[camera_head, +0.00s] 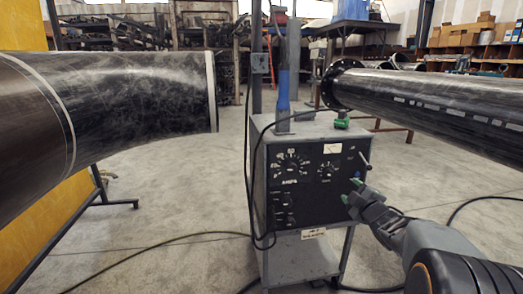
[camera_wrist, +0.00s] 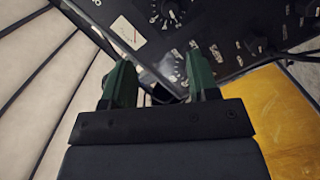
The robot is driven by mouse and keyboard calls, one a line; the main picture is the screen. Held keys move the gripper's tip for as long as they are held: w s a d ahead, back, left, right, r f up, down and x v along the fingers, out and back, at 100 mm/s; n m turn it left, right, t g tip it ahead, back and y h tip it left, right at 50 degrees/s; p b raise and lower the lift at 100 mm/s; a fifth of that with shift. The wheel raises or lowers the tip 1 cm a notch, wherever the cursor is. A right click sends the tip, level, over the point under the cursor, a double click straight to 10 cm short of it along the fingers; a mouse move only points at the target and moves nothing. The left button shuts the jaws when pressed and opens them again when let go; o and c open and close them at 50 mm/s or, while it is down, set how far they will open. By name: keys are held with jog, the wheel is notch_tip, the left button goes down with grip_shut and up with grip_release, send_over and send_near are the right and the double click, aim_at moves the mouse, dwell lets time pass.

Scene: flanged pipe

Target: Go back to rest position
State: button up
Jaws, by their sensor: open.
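My gripper (camera_head: 351,190) is at the right side of the machine's front panel in the head view, with its green fingertips close to the panel. I cannot tell whether they touch it. In the wrist view my gripper (camera_wrist: 160,75) has its two green fingers apart, with nothing held between them. The machine (camera_head: 305,175) is a grey box with a black panel, dials and knobs, on a cart. Its black panel (camera_wrist: 225,30) also shows in the wrist view, upside down beyond the fingers.
A large dark pipe (camera_head: 130,95) extends in from the left. A flanged pipe (camera_head: 430,100) extends to the right above my arm. Shelves (camera_head: 150,40) stand behind. Open floor (camera_head: 190,190) lies left of the machine.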

jog(key=s+a+r+m+g+h+p, duration=0.2)
jog(key=s+a+r+m+g+p, duration=0.15)
jog(key=r+p, duration=0.45)
jog(key=s+a+r+m+g+h+p, duration=0.2)
jog(key=s+r+m+p, duration=0.2)
jog(key=r+p, duration=0.35)
jog(key=s+a+r+m+g+y+p, duration=0.1)
jog(key=s+a+r+g+p, duration=0.3)
jog(key=s+p, duration=0.5)
jog(key=s+a+r+m+g+y+p, duration=0.2)
jog(key=s+a+r+m+g+p, duration=0.2)
jog(key=s+a+p, duration=0.2)
jog(key=s+p, duration=0.2)
jog(key=s, duration=0.1)
jog(key=shift+s+a+r+y+p, duration=0.3)
jog(key=shift+r+p, duration=0.1)
